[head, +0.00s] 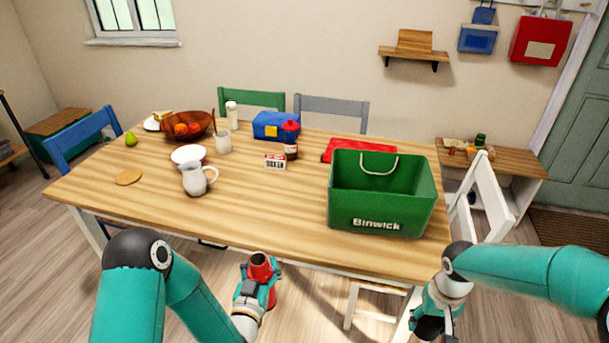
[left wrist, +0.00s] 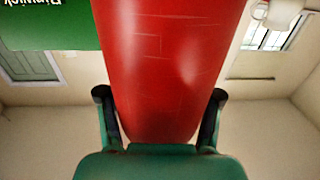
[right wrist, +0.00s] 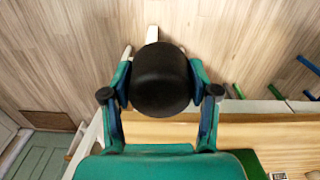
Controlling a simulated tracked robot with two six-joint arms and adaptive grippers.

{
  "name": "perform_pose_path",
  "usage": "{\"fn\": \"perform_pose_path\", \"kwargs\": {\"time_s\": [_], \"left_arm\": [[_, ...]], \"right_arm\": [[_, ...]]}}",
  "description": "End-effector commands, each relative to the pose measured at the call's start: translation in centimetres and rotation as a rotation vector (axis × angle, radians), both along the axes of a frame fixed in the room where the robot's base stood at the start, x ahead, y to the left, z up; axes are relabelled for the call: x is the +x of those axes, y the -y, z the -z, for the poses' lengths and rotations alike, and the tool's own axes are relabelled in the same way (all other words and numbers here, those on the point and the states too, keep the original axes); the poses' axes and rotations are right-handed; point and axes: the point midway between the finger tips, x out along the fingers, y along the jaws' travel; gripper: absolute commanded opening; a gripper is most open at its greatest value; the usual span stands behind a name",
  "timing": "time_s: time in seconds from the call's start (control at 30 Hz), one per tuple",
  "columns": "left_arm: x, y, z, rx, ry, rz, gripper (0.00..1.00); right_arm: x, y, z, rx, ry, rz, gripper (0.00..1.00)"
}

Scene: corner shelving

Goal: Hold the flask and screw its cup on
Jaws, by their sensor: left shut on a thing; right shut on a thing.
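The red flask (head: 260,262) is in front of the table's near edge in the head view, roughly upright, with its open, dark mouth showing. My left gripper (head: 258,290) is shut around its body. In the left wrist view the red flask (left wrist: 170,60) fills the middle between the two fingers. My right gripper (head: 436,316) is at the lower right of the head view, well apart from the flask. It is shut on the black cup (right wrist: 161,80), which sits between its fingers in the right wrist view. The cup's inside is not visible.
The wooden table (head: 120,205) lies beyond both grippers. A green bin (head: 380,195) stands near its right front. A white jug (head: 195,180), a bowl (head: 188,153) and a blue box (head: 272,125) stand farther back. A white chair (head: 488,195) is at the right.

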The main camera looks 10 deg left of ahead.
Motion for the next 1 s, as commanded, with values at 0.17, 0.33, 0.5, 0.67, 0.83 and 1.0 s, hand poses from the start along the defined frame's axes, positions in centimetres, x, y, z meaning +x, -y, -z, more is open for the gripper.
{"fn": "perform_pose_path", "kwargs": {"time_s": [0.17, 0.33, 0.5, 0.67, 0.83, 1.0], "left_arm": [[-0.3, 0.6, 0.0, 0.001, 0.002, 0.027, 0.00], [-1.7, 2.7, 0.3, -0.001, 0.001, 0.124, 0.00], [-3.7, 6.4, 0.7, -0.001, -0.001, 0.289, 0.00], [-5.9, 10.0, 1.1, -0.002, 0.000, 0.456, 0.00], [-7.7, 13.1, 1.4, -0.001, 0.001, 0.598, 0.00], [-8.7, 14.9, 1.6, -0.001, 0.002, 0.680, 0.00]], "right_arm": [[0.0, 0.0, 0.0, 0.000, 0.000, 0.001, 0.25], [0.0, 0.0, 0.0, 0.000, 0.000, 0.001, 0.25], [0.0, 0.0, 0.0, 0.000, 0.000, 0.001, 0.25], [0.0, 0.1, 0.0, 0.000, 0.000, 0.001, 0.25], [0.0, 0.1, 0.0, 0.000, 0.000, 0.002, 0.25], [0.0, 0.1, 0.0, 0.000, 0.000, 0.002, 0.25]]}}
